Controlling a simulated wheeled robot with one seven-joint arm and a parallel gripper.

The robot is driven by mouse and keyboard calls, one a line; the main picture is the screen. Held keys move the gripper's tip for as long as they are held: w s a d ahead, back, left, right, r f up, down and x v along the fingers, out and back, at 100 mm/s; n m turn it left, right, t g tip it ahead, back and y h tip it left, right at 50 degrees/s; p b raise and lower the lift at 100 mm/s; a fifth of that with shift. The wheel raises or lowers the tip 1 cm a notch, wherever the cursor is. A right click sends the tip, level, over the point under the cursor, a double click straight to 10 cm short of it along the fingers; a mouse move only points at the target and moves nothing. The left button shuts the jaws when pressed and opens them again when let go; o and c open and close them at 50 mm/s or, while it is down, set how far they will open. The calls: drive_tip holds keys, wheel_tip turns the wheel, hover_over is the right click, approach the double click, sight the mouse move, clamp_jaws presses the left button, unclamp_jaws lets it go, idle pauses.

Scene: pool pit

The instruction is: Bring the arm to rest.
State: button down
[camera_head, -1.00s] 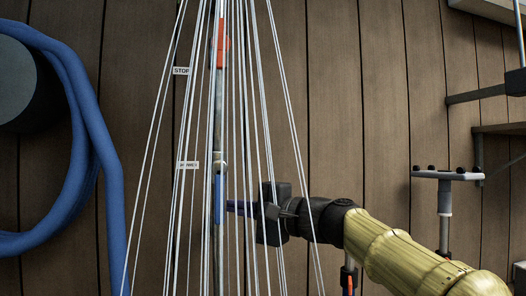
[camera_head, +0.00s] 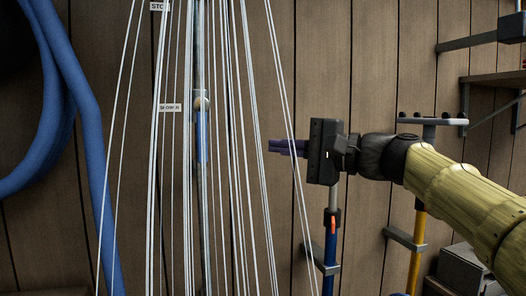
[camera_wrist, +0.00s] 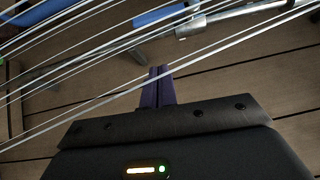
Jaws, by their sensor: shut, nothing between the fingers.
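My gripper (camera_head: 272,148) shows at the middle of the head view, its purple fingers pointing left and shut with nothing between them. The arm behind it reaches in from the right edge in a yellow sleeve. The fingertips lie close to the fan of white cords; whether they touch a cord cannot be told. In the wrist view the shut fingers (camera_wrist: 158,72) point up the picture toward the cords and the wooden planks.
White cords (camera_head: 148,130) spread from top to bottom. Among them stands a pipe with a blue grip (camera_head: 202,137) and a SHOWER label (camera_head: 170,107). A blue hose (camera_head: 70,90) hangs left. Blue (camera_head: 330,255) and yellow (camera_head: 416,250) poles stand below the arm. Brackets (camera_head: 470,45) jut out at upper right.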

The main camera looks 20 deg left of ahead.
drive_tip(key=shift+s+d, duration=0.35)
drive_tip(key=shift+d, duration=0.25)
